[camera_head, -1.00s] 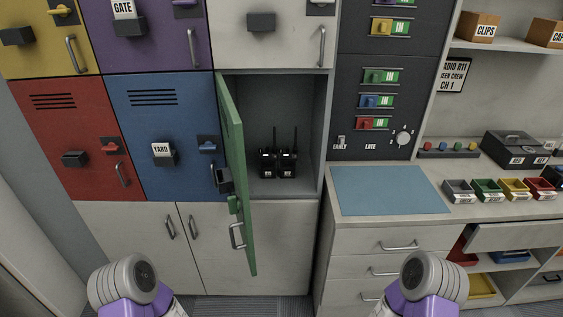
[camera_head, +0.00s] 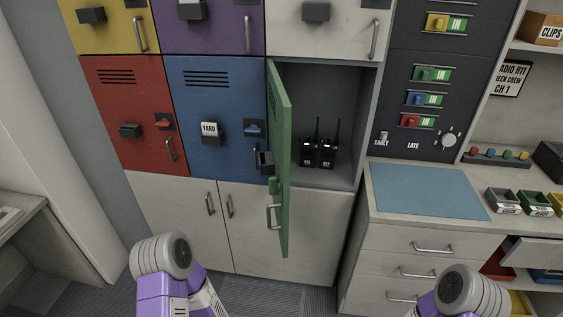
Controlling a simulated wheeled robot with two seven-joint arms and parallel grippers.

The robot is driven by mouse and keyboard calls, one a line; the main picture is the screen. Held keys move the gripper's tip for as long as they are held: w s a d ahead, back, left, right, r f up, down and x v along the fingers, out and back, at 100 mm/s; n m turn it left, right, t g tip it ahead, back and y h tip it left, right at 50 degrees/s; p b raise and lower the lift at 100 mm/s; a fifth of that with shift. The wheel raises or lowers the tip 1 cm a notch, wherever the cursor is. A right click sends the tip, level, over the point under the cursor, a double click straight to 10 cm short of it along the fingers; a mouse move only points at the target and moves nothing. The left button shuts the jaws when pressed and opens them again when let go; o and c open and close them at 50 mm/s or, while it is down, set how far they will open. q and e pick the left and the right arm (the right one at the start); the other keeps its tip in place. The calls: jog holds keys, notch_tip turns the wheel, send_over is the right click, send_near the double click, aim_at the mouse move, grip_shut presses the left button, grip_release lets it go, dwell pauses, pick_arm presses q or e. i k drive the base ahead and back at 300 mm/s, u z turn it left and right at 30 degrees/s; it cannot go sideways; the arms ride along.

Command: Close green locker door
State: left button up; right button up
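The green locker door (camera_head: 283,160) stands wide open, swung out toward me and seen nearly edge-on. It hangs at the left side of its compartment, next to the blue locker (camera_head: 217,115). It bears a handle (camera_head: 272,215) low down and a dark box-like fitting above it. Inside the open locker (camera_head: 345,175) two black radios (camera_head: 317,150) stand upright side by side. My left arm shows at the bottom left and my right arm at the bottom right. Both are apart from the door, and neither gripper's fingers show.
A red locker (camera_head: 130,112) is at the left, with yellow, purple and white lockers above. A counter with a blue mat (camera_head: 430,190) and drawers (camera_head: 425,247) stands to the right of the door. Open floor (camera_head: 265,297) shows below the lower cabinets.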

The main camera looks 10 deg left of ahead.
aim_at(270, 160)
jog(key=k, duration=1.2)
jog(key=u, duration=0.55)
jog(key=i, duration=1.6)
jog(key=z, duration=0.6)
jog(key=k, duration=0.5)
jog(key=u, duration=1.8)
jog(key=i, duration=1.15)
jog(key=z, duration=1.9)
